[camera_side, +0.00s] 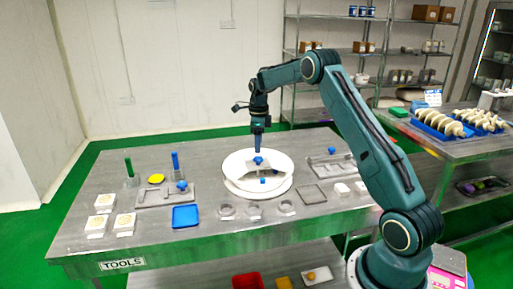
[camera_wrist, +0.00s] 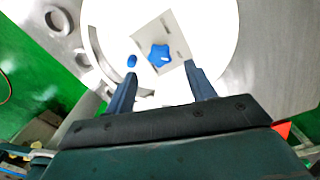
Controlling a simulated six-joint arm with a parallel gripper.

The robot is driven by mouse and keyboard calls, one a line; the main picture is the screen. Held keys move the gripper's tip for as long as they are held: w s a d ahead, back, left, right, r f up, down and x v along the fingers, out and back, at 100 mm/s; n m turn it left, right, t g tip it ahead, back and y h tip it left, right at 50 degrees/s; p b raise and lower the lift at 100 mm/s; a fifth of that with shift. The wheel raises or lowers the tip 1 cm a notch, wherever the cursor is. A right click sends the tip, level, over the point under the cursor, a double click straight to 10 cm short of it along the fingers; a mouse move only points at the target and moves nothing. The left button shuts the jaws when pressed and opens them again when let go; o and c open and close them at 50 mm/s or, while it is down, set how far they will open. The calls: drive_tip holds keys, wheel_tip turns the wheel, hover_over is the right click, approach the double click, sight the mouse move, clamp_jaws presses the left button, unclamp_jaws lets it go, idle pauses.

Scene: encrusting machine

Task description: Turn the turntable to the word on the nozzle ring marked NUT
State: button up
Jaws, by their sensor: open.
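The white round turntable (camera_side: 238,184) sits mid-table in the side view and fills much of the wrist view (camera_wrist: 215,30). A pale square plate (camera_wrist: 178,28) with a blue lobed knob (camera_wrist: 160,55) lies on it; the knob also shows in the side view (camera_side: 258,160). A small blue peg (camera_wrist: 131,61) is beside the plate. A curved grey band (camera_wrist: 97,50) runs along the turntable's left side in the wrist view; I cannot read the word NUT anywhere. My gripper (camera_side: 258,151) is open and points down over the knob. In the wrist view, its fingers (camera_wrist: 161,78) are apart and empty.
A blue tray (camera_side: 185,217) and several metal rings (camera_side: 255,212) lie in front of the turntable. Fixtures with blue knobs stand left (camera_side: 165,196) and right (camera_side: 333,166). A square frame (camera_side: 312,194) lies right of the turntable. Bare table shows at the front.

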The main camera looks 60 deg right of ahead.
wheel_tip(320, 180, up, 9)
drive_tip(key=shift+f, duration=0.15)
idle(0.5)
drive_tip(key=s+a+r+n+t, duration=0.1)
drive_tip(key=s+a+r+n, duration=0.55)
drive_tip(key=a, duration=0.35)
drive_tip(key=s+a+r+n+t, duration=0.2)
drive_tip(key=s+a+r+n, duration=0.3)
drive_tip(key=a+r+n, duration=0.3)
drive_tip(key=s+a+f+n+t, duration=0.1)
drive_tip(key=s+a+n, duration=0.3)
drive_tip(key=s, duration=0.3)
drive_tip(key=s+a+f+n, duration=0.2)
drive_tip(key=s+a+n, duration=0.2)
drive_tip(key=s+n, duration=0.2)
drive_tip(key=s+a+f+n+t, duration=0.1)
drive_tip(key=s+a+f+n, duration=0.1)
drive_tip(key=s+a+n, duration=0.2)
drive_tip(key=shift+s+a+f+n+t, duration=0.3)
drive_tip(key=shift+s+n, duration=0.75)
drive_tip(key=shift+s, duration=0.9)
